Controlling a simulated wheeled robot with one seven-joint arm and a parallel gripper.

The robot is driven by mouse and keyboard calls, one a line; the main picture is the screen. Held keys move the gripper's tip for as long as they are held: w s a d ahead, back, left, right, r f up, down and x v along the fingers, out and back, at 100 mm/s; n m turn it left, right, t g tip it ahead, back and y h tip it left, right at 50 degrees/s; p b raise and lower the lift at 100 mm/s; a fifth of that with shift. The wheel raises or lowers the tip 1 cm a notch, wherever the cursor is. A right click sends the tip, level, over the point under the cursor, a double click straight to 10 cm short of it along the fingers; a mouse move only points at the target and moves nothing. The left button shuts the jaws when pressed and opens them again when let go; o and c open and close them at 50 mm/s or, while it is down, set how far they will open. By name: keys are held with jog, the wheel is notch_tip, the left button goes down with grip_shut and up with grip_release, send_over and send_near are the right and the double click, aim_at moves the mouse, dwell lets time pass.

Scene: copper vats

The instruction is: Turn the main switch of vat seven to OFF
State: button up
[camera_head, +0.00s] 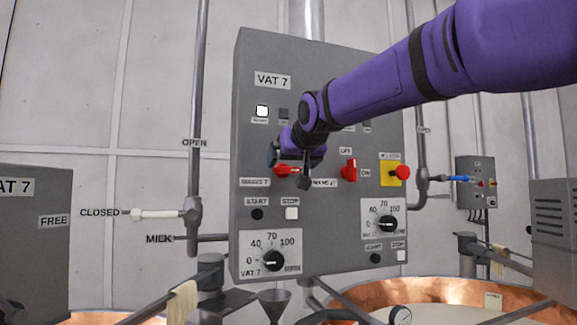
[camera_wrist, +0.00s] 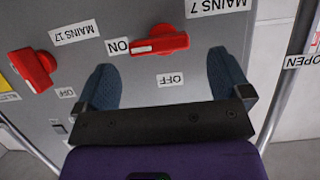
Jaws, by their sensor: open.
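The grey panel labelled VAT 7 (camera_head: 273,80) carries a red mains switch (camera_head: 284,171), partly covered by my gripper in the head view. In the wrist view this red switch (camera_wrist: 160,41) sits beside the MAINS 7 label (camera_wrist: 217,6), its handle lying sideways and pointing at the ON label (camera_wrist: 117,46). An OFF label (camera_wrist: 170,79) is below it there. My gripper (camera_head: 290,166) is open and empty in front of the panel. Its blue-grey fingers, seen in the wrist view (camera_wrist: 164,78), are spread wide, to either side of the switch and short of it. Contact is not visible.
A second red switch (camera_head: 349,170), beside a label that seems to read MAINS 17, stands close to the right, its handle towards OFF. A red stop button on yellow (camera_head: 401,173) is farther right. Dials and buttons lie below. Pipes flank the panel; copper vats (camera_head: 540,292) stand below.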

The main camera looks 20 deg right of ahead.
aim_at(286, 170)
jog(key=shift+x, duration=1.4)
jog(key=c, duration=0.9)
jog(key=shift+c, duration=0.2)
